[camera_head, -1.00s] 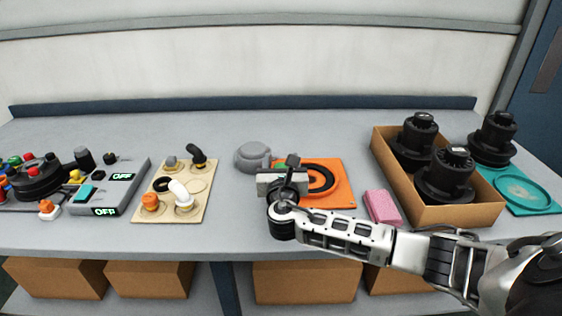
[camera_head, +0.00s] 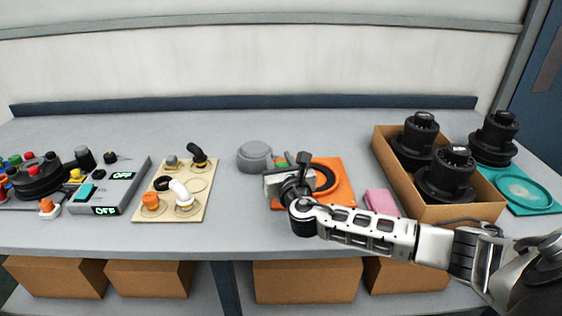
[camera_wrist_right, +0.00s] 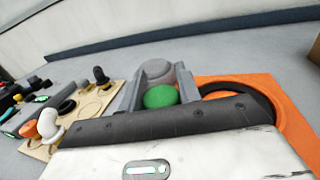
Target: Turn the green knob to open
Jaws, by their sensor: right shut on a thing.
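The green knob (camera_wrist_right: 161,96) sits between the two fingers of my right gripper (camera_wrist_right: 158,82) in the right wrist view. In the head view only a small green piece of the knob (camera_head: 281,161) shows past my right gripper (camera_head: 279,170). The gripper is shut on the knob, and its body hides most of it. My left gripper is not in view.
A round grey part (camera_head: 254,156) stands just left of the plate. A pink block (camera_head: 382,202) and a cardboard box (camera_head: 470,213) with black parts are to the right. A beige board (camera_head: 150,213) with small fittings and a grey OFF panel (camera_head: 126,187) are at left.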

